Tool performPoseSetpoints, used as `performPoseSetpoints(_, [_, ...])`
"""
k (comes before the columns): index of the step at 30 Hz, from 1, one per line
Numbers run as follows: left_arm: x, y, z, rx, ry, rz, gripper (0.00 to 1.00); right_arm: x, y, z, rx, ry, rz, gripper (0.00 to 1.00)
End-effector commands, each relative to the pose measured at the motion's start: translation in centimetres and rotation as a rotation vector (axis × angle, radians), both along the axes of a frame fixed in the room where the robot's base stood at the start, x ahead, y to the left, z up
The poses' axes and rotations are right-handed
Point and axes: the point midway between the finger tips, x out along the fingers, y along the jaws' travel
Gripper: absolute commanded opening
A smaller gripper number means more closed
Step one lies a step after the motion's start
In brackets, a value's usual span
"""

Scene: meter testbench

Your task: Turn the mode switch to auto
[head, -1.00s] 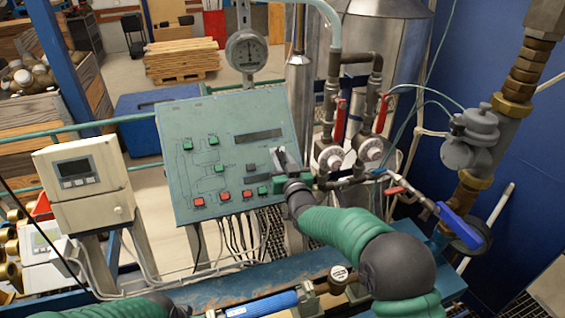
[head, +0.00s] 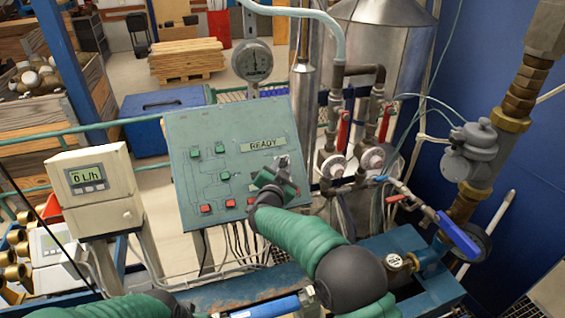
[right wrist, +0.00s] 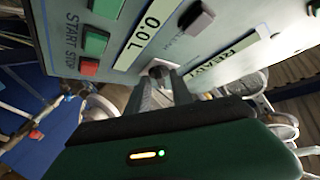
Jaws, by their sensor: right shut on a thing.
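The sloped green control panel (head: 185,135) stands in the middle of the head view. My right gripper (head: 280,168) is at its right side, over the switch area. A second, dark knob (right wrist: 196,18) sticks out of the panel apart from the fingers. I cannot read the lettering beside either knob, so I cannot tell which is the mode switch or its position. Only part of my left arm shows at the lower left; its gripper is out of view.
The panel's display (head: 263,145) reads READY. Green and red buttons lie left of my gripper. A meter box (head: 90,180) reading 0 L/h stands at the left. Pipes with red-handled valves (head: 343,128) rise close on the right, and a blue-handled valve (head: 458,234) is further right.

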Motion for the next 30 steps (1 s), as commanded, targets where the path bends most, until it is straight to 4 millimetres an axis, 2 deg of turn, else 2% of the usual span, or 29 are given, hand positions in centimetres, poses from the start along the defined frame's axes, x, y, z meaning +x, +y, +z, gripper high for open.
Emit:
performPoseSetpoints(1, [-0.01, 0.0, 0.38, 0.0, 0.0, 0.0, 0.36, 0.09, -0.01, 0.49, 0.008, -0.004, -0.007, 0.0])
performPoseSetpoints(16, [-0.01, 0.0, 0.51, 0.0, 0.0, 0.0, 0.36, 0.12, -0.03, 0.35, 0.023, 0.001, -0.023, 0.0])
performPoseSetpoints(17, [-0.01, 0.0, 0.51, 0.0, 0.0, 0.0, 0.36, 0.12, -0.03, 0.35, 0.023, 0.001, -0.023, 0.28])
performPoseSetpoints(18, [-0.01, 0.0, 0.51, 0.0, 0.0, 0.0, 0.36, 0.12, -0.03, 0.35, 0.023, 0.001, -0.023, 0.32])
performPoseSetpoints(30, [0.0, 0.0, 0.54, 0.0, 0.0, 0.0, 0.36, 0.02, -0.26, 0.44, 0.023, 0.003, -0.022, 0.32])
